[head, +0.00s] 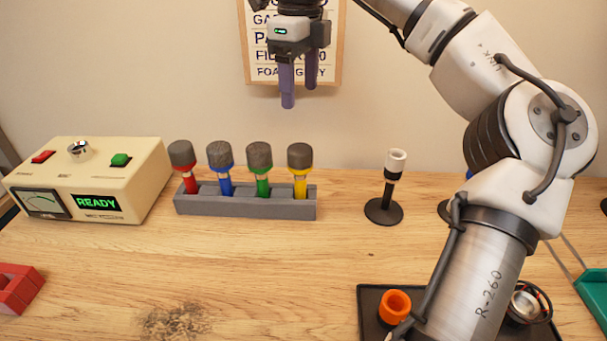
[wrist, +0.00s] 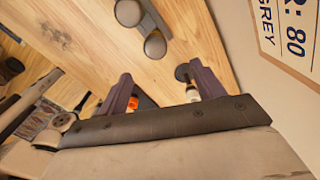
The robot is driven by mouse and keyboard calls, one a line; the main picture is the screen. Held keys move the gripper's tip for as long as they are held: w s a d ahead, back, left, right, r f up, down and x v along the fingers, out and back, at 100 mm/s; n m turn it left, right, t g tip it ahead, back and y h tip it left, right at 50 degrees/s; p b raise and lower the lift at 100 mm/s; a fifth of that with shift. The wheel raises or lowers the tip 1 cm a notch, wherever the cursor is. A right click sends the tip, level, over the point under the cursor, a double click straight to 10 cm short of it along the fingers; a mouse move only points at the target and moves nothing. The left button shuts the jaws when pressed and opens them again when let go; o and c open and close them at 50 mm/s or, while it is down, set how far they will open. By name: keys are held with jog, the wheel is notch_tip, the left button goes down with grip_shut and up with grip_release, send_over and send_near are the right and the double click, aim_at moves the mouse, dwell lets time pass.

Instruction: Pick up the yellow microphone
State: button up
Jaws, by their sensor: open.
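The yellow microphone (head: 300,168) stands upright at the right end of a grey rack (head: 245,208) in the head view, its dark grey head on top. My gripper (head: 299,96) is open and empty, above the yellow microphone and apart from it, fingers pointing down. In the wrist view my gripper (wrist: 162,88) shows two spread purple fingers.
Red (head: 184,165), blue (head: 220,166) and green (head: 260,166) microphones share the rack. A black stand (head: 384,211) with a white-topped piece is to its right. A cream READY box (head: 130,180) is left. A dark tray (head: 368,310) lies in front. The wood before the rack is mostly clear.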

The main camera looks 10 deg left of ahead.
send_over(300, 148)
jog(key=f, duration=0.7)
jog(key=shift+w+a, duration=0.1)
jog(key=shift+w, duration=0.3)
jog(key=f, duration=0.2)
jog(key=s+f+p, duration=0.1)
jog(key=f, duration=0.1)
jog(key=shift+f, duration=0.35)
jog(key=shift+w+f, duration=0.1)
jog(key=shift+f, duration=0.35)
grip_shut()
jog(key=shift+r, duration=0.1)
notch_tip(300, 148, up, 20)
jog(key=p, duration=0.4)
